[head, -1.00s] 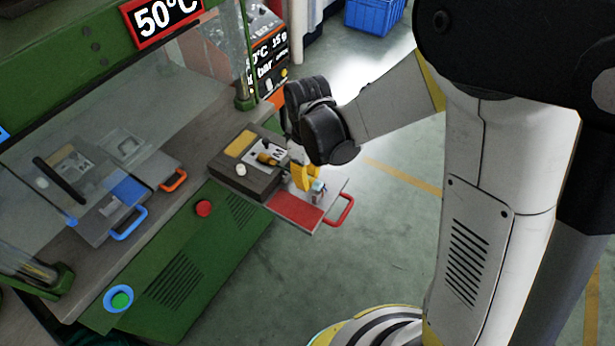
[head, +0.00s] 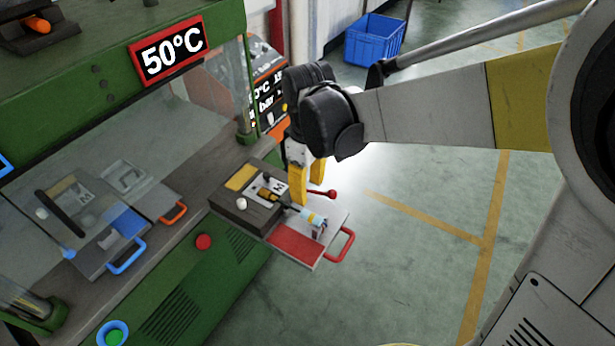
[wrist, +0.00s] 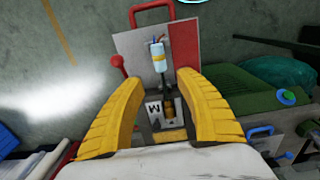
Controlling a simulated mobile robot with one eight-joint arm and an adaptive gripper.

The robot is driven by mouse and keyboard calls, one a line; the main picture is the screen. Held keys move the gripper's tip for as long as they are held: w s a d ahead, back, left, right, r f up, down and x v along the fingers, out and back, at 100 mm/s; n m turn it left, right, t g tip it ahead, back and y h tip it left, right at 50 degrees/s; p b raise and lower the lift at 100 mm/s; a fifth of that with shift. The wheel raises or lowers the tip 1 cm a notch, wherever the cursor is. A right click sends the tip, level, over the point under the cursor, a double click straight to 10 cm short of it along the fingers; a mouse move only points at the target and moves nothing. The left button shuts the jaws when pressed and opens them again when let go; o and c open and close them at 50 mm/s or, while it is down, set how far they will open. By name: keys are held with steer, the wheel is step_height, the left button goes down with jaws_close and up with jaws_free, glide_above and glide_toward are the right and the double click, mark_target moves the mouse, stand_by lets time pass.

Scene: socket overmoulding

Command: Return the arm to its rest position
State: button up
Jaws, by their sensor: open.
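My gripper (head: 311,186) is open and empty, its two yellow fingers pointing down above the red-handled tray. It also shows in the wrist view (wrist: 182,78), with the fingers spread on either side of the tray. The red-and-grey tray (head: 296,243) sticks out from the machine's front edge. A light-blue cylindrical part (head: 313,219) with a yellow band lies on it, apart from the fingers in the wrist view (wrist: 158,57). My arm reaches in from the right of the head view.
The green machine (head: 205,290) with a 50°C display (head: 168,50) stands at the left. Blue-handled (head: 128,256) and orange-handled (head: 174,214) trays sit on its bench. A blue crate (head: 374,40) is on the floor behind. The floor (head: 400,260) right of the tray is clear.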

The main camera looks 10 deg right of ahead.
steer(key=shift+r, duration=1.05)
